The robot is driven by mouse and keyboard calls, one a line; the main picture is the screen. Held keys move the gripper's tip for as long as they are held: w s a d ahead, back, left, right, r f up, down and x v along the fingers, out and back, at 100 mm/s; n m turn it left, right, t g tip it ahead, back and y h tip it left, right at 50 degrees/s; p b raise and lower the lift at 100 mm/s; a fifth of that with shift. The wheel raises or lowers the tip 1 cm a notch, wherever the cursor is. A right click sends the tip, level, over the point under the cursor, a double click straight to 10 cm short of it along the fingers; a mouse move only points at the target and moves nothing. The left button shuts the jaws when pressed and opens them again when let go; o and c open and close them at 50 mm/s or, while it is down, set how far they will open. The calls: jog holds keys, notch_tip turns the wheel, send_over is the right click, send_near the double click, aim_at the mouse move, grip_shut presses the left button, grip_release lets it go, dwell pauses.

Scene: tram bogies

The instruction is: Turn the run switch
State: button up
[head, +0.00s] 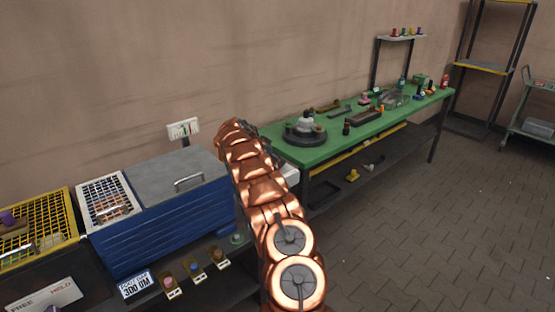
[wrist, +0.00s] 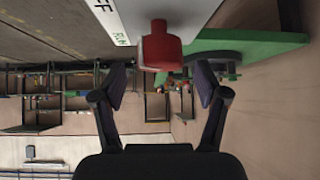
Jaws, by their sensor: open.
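In the wrist view, the run switch is a red knob (wrist: 161,48) at the top centre, beside a white plate (wrist: 115,20) lettered "RUN" and, cut off by the edge, "FF". My gripper (wrist: 161,82) is open and empty. Its two dark fingers stand apart to the left and right, below the knob in the picture, and I see no contact with it. In the head view, my copper arm reaches up the middle, and neither gripper nor knob can be made out. A pale box (head: 291,173) is partly hidden behind the arm.
A green workbench (head: 285,148) carries a dark round turntable (head: 305,137) and small parts. A blue chest (head: 165,225) with a grey lid stands left of my arm, beside white and yellow mesh-topped bins (head: 38,240). The brick floor (head: 430,220) at right is clear.

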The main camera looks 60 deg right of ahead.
jog(key=shift+p+x, duration=0.35)
jog(key=shift+x, duration=0.85)
jog(key=shift+c, duration=0.2)
jog(key=c, duration=1.1)
jog(key=shift+f, duration=0.1)
